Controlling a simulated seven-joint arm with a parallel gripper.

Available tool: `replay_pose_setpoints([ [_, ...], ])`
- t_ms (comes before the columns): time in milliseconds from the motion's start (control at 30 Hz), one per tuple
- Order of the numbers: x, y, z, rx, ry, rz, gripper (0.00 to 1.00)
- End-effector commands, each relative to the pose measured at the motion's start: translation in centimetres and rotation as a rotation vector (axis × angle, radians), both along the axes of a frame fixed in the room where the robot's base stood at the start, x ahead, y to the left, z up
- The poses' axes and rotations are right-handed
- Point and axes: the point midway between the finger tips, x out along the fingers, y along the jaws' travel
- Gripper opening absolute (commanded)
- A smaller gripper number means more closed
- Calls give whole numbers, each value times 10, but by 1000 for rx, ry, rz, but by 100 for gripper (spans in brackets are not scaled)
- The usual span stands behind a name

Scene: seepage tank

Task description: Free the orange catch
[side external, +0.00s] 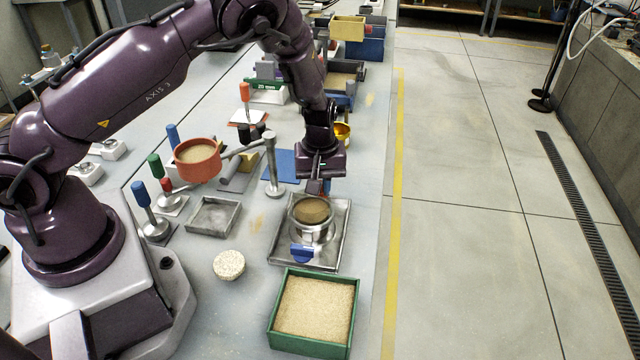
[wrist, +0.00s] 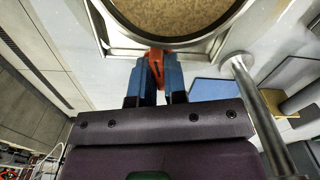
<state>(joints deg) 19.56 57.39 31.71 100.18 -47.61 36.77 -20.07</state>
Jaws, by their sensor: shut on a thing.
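The orange catch (wrist: 155,62) sits at the rim of the round sand-filled vessel (wrist: 185,45) in the wrist view. My gripper (wrist: 157,78) has its two blue fingers on either side of the catch, shut on it. In the side external view, my gripper (side external: 321,187) is at the far edge of the vessel (side external: 313,212), pointing down. There the catch is mostly hidden by the gripper. The vessel stands upright in a square metal tray (side external: 281,248). A blue catch (side external: 302,253) shows on the vessel's near side.
A green box of sand (side external: 313,308) stands just in front of the tray. A pale round disc (side external: 229,265) lies to its left. A red pot of sand (side external: 197,160) hangs on an arm from a metal post (side external: 272,165), close left of my gripper. A shallow empty tray (side external: 213,217) lies left.

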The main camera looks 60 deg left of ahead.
Motion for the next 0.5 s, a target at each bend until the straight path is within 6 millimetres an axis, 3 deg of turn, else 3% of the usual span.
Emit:
replay_pose_setpoints([
  [500,0,-1,1,-3,0,488,0],
])
